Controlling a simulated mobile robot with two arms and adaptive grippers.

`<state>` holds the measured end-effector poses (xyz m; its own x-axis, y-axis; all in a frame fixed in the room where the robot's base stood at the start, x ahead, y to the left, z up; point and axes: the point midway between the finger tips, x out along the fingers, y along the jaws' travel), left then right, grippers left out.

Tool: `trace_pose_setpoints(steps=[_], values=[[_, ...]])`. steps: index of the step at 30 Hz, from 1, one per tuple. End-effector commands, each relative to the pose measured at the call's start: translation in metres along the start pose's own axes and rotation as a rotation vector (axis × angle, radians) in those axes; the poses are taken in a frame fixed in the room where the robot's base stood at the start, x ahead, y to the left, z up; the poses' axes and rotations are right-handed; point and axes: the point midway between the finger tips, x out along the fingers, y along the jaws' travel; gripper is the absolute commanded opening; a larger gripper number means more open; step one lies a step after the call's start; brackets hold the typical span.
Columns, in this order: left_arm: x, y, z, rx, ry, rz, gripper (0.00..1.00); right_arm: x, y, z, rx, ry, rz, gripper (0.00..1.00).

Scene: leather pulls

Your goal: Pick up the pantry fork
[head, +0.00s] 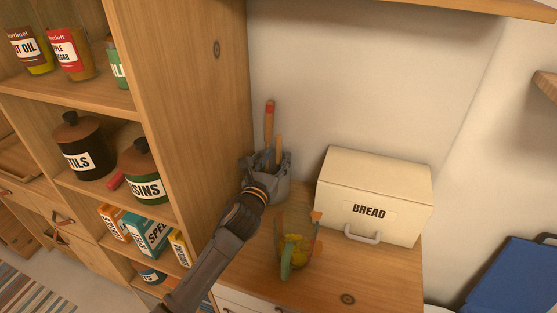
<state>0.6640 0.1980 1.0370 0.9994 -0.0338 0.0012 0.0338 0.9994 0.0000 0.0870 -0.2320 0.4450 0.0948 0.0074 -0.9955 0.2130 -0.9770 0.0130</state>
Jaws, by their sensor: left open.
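I cannot make out a fork for certain. Two wooden-looking handles, a tall one with a red-orange end (269,122) and a shorter one (278,150), stand upright out of a grey holder (282,187) on the counter beside the tall shelf. My left gripper (264,164) is open at the holder's near left side, with its dark wrist below it. Its grey fingers blend with the grey holder, so I cannot tell whether they touch it or a handle. The lower ends of the handles are hidden. My right gripper is not in view.
A cream bread box (375,190) stands to the right on the wooden counter (385,285). The tall wooden shelf (185,80) closes off the left, holding jars and boxes. A blue object (515,280) is lower right.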

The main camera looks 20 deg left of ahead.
Motion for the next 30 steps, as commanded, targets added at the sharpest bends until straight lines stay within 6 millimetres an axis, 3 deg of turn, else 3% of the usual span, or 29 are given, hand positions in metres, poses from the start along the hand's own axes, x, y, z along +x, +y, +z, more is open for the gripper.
trace_pose_setpoints(steps=[6,14,20,21,30], values=[[0.024,0.001,0.001,-0.001,0.0,0.0,0.41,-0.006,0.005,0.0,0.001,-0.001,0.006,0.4],[0.026,0.001,0.0,0.0,0.0,0.0,0.41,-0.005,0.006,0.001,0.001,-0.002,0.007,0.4],[0.025,0.001,0.0,0.0,0.0,0.0,0.03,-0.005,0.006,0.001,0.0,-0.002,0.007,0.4],[0.025,0.001,0.0,0.0,0.0,0.0,0.0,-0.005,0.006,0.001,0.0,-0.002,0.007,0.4],[0.025,0.001,0.0,0.0,0.0,-0.001,0.0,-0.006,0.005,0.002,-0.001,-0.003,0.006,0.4]])
